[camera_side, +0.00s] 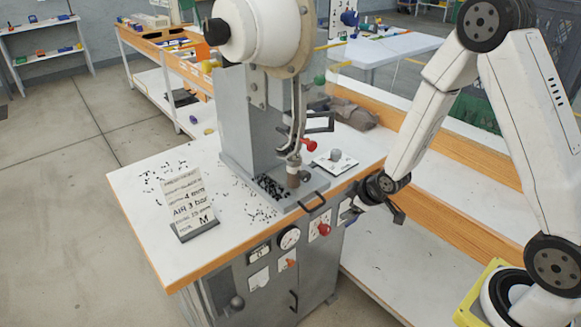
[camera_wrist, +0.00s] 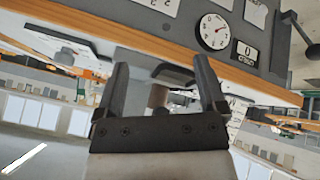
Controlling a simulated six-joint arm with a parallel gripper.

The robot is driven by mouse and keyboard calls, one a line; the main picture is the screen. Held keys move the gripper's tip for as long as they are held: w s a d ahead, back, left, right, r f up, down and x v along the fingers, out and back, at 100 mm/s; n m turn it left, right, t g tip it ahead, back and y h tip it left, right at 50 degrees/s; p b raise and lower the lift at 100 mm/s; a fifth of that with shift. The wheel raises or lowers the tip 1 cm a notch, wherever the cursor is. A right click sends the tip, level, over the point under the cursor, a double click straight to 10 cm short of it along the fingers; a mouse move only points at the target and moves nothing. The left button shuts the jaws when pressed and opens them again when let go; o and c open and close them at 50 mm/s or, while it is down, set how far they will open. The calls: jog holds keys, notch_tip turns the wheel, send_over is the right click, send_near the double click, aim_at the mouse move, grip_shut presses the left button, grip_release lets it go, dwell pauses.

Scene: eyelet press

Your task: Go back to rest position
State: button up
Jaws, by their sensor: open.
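My gripper (camera_side: 396,212) hangs in front of the press cabinet's right side, at about the height of the table edge. In the wrist view my gripper (camera_wrist: 160,80) shows two dark fingers spread apart with nothing between them. The eyelet press (camera_side: 240,115) stands on the white table top (camera_side: 135,205), apart from the gripper. Its dial gauge (camera_side: 289,238) and red knob (camera_side: 324,229) are on the cabinet front. The gauge also shows upside down in the wrist view (camera_wrist: 214,31).
A sign (camera_side: 188,203) stands on the table's left part, with small dark eyelets (camera_side: 262,214) scattered about. A black handle (camera_side: 313,201) sticks out at the press base. A wooden-edged bench (camera_side: 450,220) runs behind my arm. The floor (camera_side: 60,220) at left is clear.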

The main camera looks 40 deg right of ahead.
jog(key=s+a+r+m+g, duration=0.4)
jog(key=s+a+r+m, duration=0.1)
jog(key=s+r, duration=0.5)
jog(key=s+a, duration=0.1)
jog(key=s, duration=0.1)
jog(key=shift+s+a+r+m, duration=0.15)
jog(key=shift+s+r+m, duration=0.15)
jog(key=shift+s, duration=0.05)
